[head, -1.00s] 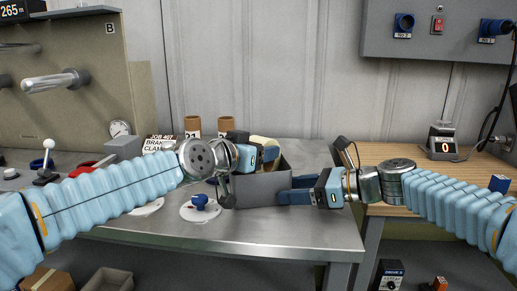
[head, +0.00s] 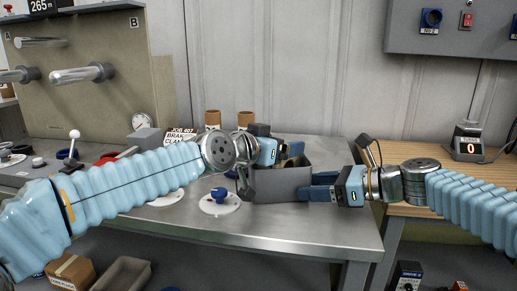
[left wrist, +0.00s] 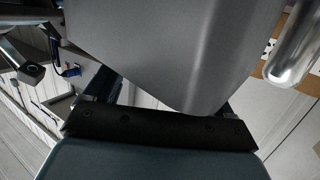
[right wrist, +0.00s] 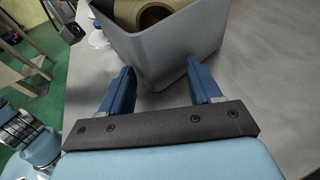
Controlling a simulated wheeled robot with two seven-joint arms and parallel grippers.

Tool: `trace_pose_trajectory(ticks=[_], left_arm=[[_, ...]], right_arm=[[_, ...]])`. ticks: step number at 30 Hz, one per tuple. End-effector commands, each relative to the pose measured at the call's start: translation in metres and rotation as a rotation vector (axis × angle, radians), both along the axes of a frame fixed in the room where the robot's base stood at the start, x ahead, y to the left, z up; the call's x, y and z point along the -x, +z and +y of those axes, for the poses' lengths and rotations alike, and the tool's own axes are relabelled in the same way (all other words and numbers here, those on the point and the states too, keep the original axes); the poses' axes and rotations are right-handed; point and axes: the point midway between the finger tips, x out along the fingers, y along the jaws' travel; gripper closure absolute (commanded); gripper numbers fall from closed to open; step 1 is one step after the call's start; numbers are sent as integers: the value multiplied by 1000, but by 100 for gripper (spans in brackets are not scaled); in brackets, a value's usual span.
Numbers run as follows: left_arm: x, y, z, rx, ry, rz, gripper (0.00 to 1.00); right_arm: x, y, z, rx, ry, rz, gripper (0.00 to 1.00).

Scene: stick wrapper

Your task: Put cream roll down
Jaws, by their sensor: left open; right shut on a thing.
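The cream roll (right wrist: 125,14) shows in the right wrist view, lying inside the grey bin (right wrist: 160,48) with the end of its brown core visible. In the head view the grey bin (head: 278,186) stands on the metal table, and the roll is hidden there behind my left gripper. My left gripper (head: 292,151) is open at the bin's top. A grey surface, seemingly the bin, fills much of the left wrist view (left wrist: 170,45). My right gripper (head: 315,188) is shut on the bin, its fingers (right wrist: 160,88) at the bin's near corner.
A white disc with a blue knob (head: 220,201) lies on the table left of the bin. Two brown rolls (head: 213,119) stand behind. A sign (head: 181,136) and a grey box are at the back left. The table's front right is clear.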

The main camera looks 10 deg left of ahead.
Motion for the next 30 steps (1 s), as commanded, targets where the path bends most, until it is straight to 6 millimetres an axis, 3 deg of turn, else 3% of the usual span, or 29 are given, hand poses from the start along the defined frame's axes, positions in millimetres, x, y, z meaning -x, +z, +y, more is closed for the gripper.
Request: trace_pose_trajectory(ticks=[9, 15, 27, 28, 30], left_arm=[[65, 16, 36, 3, 1, -2, 17], [94, 22, 51, 2, 1, -1, 17], [104, 24, 55, 0, 0, 0, 17], [104, 24, 55, 0, 0, 0, 17], [104, 24, 55, 0, 0, 0, 17]], right_arm=[[1, 0, 3, -1, 5, 1, 54], [1, 0, 3, -1, 6, 1, 54], [1, 0, 3, -1, 6, 1, 54], [1, 0, 3, -1, 6, 1, 34], [1, 0, 3, -1, 6, 1, 23]])
